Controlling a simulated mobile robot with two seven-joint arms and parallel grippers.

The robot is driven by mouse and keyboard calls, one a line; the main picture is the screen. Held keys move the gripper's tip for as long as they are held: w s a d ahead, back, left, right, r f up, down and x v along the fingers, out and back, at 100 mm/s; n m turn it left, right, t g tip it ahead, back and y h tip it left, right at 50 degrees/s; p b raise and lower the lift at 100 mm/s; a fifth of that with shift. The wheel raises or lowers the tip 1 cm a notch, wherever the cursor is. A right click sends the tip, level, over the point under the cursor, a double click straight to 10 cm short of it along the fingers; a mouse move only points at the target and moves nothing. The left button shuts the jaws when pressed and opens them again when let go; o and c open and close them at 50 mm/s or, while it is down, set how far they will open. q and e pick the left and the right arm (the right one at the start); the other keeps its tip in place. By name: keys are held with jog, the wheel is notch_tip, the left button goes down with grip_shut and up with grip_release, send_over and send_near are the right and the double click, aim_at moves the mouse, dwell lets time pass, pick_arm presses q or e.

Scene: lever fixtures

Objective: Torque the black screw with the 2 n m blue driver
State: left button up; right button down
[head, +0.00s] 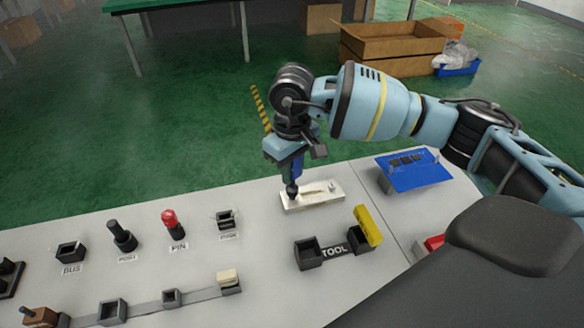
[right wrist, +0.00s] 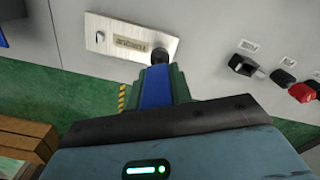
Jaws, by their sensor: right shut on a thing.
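My right gripper (head: 287,160) is shut on the blue driver (head: 296,168), which it holds roughly upright with the tip down. The driver's blue body (right wrist: 156,88) also shows in the right wrist view, between my fingers. The driver's dark lower end (head: 292,190) is over the left end of a pale metal plate (head: 325,197). The black screw cannot be told apart from the driver's dark end, so I cannot tell whether they touch. A small light post stands at the plate's other end. My left gripper is not in view.
A TOOL holder (head: 309,255) with a yellow block (head: 368,226) stands in front of the plate. A blue panel (head: 413,170) lies to the right. Left are a red pin (head: 173,223), a black post (head: 122,236) and sockets. Bare table lies around the plate.

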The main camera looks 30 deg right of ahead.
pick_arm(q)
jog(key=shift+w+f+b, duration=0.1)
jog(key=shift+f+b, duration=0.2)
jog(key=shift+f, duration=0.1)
pick_arm(e)
jog(key=shift+f, duration=0.75)
jog(key=shift+r, duration=0.1)
jog(key=m, duration=0.2)
jog(key=shift+m, duration=0.4)
jog(key=shift+r+p, duration=0.75)
jog(key=shift+r, duration=1.1)
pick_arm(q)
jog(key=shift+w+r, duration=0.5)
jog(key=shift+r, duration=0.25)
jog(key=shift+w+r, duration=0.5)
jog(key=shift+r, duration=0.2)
pick_arm(e)
jog(key=shift+r, duration=0.65)
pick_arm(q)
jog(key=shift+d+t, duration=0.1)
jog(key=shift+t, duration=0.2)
